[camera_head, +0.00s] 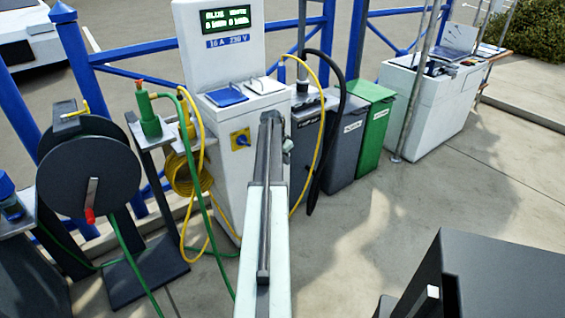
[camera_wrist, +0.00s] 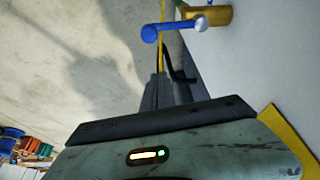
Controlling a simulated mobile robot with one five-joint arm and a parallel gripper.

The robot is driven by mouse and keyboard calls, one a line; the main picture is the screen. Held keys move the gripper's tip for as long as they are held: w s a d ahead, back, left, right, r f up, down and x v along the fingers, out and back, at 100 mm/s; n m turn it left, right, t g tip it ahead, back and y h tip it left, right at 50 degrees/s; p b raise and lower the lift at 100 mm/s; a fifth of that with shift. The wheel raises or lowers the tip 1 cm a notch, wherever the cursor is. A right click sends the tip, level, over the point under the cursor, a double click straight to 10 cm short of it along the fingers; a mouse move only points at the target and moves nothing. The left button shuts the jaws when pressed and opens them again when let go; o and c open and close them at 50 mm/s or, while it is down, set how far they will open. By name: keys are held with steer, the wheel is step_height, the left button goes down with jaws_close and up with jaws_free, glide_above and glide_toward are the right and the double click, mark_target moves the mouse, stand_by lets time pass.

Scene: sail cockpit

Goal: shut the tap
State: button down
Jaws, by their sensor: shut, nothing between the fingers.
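The tap (camera_wrist: 218,15) shows at the top of the wrist view. It has a brass body on a white wall and a blue lever handle (camera_wrist: 175,27) that points left with a rounded end. My gripper (camera_wrist: 161,77) is shut and empty, its dark fingers pointing up the picture below the lever's end. I see a gap in the picture between fingers and lever, but cannot tell the depth. In the head view my gripper (camera_head: 270,118) is at the front of the white service pedestal (camera_head: 223,150), and my arm hides most of the tap area.
Grey and green bins (camera_head: 371,127) stand right. Open paving (camera_head: 440,190) lies at right.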

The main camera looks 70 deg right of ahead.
steer(key=a+f, duration=0.1)
steer(key=w+a, duration=0.1)
steer(key=a, duration=0.1)
steer(key=shift+w+a+f, duration=0.1)
steer(key=shift+w+f, duration=0.1)
steer(key=shift+f, duration=0.2)
